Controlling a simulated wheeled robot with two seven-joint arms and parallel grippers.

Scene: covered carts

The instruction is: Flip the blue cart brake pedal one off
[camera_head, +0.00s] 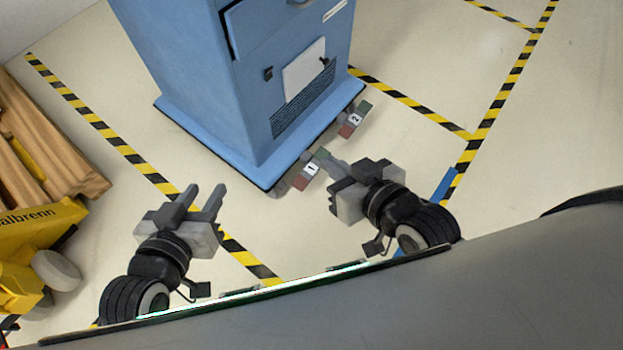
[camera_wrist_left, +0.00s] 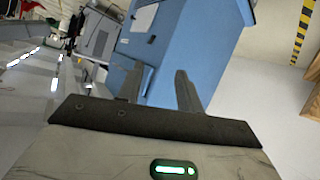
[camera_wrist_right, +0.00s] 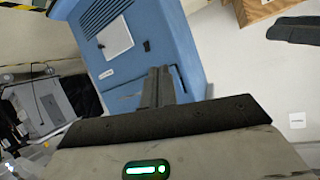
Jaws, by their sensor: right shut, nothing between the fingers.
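The blue cart (camera_head: 200,60) stands upright on the floor. Two brake pedals stick out low along its base edge, each with a red and a green part: pedal 1 (camera_head: 312,169) near the front corner and pedal 2 (camera_head: 355,119) farther back. My right gripper (camera_head: 328,159) is shut and empty, its fingertips close beside the green part of pedal 1; contact cannot be told. In the right wrist view the shut fingers (camera_wrist_right: 158,84) point at the cart (camera_wrist_right: 155,45), and the pedals cannot be made out. My left gripper (camera_head: 203,194) is open and empty, in front of the cart.
Yellow-black tape (camera_head: 90,115) marks the pale floor. Wooden beams (camera_head: 45,140) and a yellow machine (camera_head: 35,235) stand at the left. A white sheet (camera_head: 304,70) is on the cart's side above a vent. The floor right of the cart is clear.

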